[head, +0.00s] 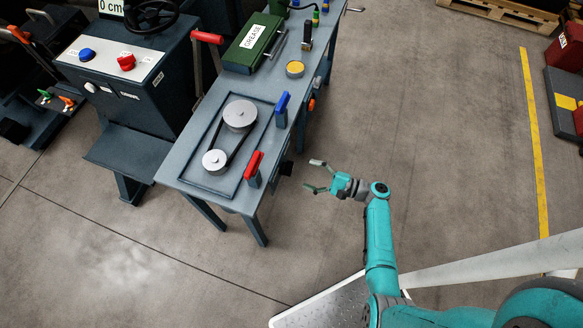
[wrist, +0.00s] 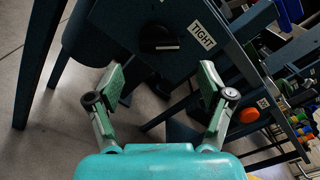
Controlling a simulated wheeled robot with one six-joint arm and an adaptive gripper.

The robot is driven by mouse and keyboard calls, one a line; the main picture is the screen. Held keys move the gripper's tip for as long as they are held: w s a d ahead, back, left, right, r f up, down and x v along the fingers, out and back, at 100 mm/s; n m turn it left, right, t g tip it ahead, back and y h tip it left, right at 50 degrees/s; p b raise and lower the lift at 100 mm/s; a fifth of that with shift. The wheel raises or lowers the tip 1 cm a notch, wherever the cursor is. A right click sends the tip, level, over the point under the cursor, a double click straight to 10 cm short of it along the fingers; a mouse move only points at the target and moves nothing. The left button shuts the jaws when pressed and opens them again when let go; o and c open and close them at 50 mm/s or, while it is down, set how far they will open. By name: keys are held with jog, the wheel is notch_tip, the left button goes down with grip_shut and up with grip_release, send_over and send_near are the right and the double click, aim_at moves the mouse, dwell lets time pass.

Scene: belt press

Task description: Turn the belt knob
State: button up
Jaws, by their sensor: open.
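The black knob (head: 286,168) is on the right side of the bench, below the red-handled lever. In the wrist view the black knob (wrist: 158,38) sits on a dark panel beside a white label reading TIGHT (wrist: 202,36). My gripper (head: 312,175) is open and empty, a short way right of the knob and apart from it. In the wrist view the two fingers of my gripper (wrist: 160,78) are spread wide, with the knob beyond and between them. The belt and its two pulleys (head: 239,115) are on the bench top.
A red lever (head: 254,168) and a blue lever (head: 282,108) stand along the bench edge. An orange button (wrist: 249,115) is on the bench side. A green grease box (head: 254,42) lies farther back. The floor right of the bench is clear up to a yellow line (head: 535,140).

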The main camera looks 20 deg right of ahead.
aim_at(292, 168)
jog(key=shift+x, duration=3.55)
jog(key=c, duration=1.1)
